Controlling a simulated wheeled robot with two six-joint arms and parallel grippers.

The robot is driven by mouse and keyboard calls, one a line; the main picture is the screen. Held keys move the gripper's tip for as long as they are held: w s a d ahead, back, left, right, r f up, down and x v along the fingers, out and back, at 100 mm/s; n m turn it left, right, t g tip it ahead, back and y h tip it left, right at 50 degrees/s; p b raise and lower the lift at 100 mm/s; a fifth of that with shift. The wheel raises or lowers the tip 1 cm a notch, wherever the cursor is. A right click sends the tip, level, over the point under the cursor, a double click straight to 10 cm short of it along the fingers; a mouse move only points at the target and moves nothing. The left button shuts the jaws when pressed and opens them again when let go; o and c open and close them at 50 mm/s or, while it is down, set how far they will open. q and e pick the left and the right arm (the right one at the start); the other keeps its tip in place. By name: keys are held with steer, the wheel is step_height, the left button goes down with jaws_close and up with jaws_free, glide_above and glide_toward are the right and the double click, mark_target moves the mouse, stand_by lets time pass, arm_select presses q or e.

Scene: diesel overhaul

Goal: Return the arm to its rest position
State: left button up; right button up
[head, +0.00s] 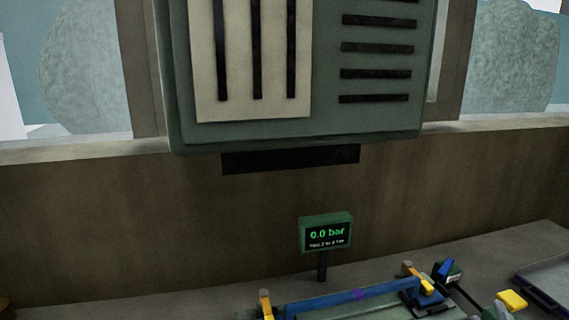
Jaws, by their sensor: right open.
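My left gripper is not in view. The rest of my right arm cannot be made out.
A small display (326,234) reading 0.0 bar stands on a post behind the bar. Yellow-topped posts (265,303) stand at the bar's ends. A yellow piece (512,299) and a grey tray (552,283) are at right. A large green panel (370,120) hangs above.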

steer(key=s+d+f+m+g+h, duration=0.1)
steer(key=s+f+m+g+h, duration=0.1)
steer(key=s+f+m+g, duration=0.55)
steer(key=s+a+f+m+g+y, duration=0.45)
steer(key=s+a+f+g, duration=0.45)
steer(key=s+f, duration=0.5)
step_height(320, 180, down, 25)
steer(key=d+n, duration=0.1)
steer(key=s+a+f+g, duration=0.1)
steer(key=s+f, duration=1.4)
steer(key=f, duration=0.1)
steer(key=shift+s+y, duration=0.3)
steer(key=shift+y, duration=0.15)
